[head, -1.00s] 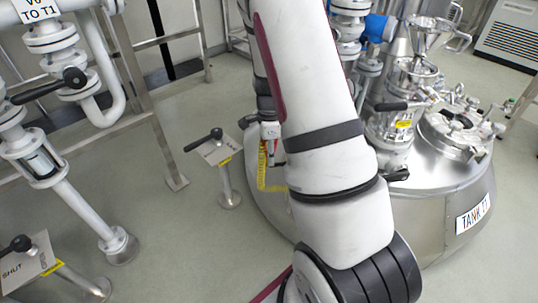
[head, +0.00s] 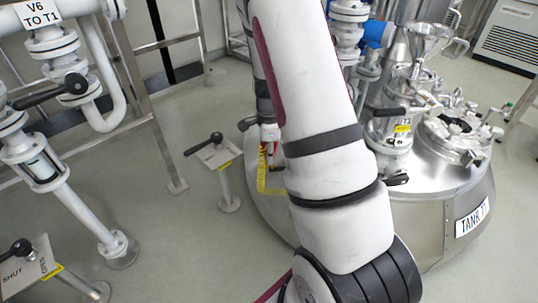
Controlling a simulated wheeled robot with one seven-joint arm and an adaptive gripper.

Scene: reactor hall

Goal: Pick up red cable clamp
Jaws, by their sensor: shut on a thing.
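My gripper (head: 269,146) is small in the head view, left of my large white arm, at the near left side of the tank (head: 445,215). My arm hides part of it. A small patch of red, the red cable clamp (head: 274,148), shows at the gripper's tip. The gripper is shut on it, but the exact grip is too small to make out. A yellow strip-like thing (head: 262,170) hangs right beside and below the gripper. I cannot tell whether it touches the clamp.
A post with a black-handled lever plate (head: 215,153) stands left of the gripper. White pipes with valves (head: 62,190) and a metal frame (head: 150,100) fill the left side. Tank fittings (head: 455,130) rise at right. Grey floor is clear between the post and the pipes.

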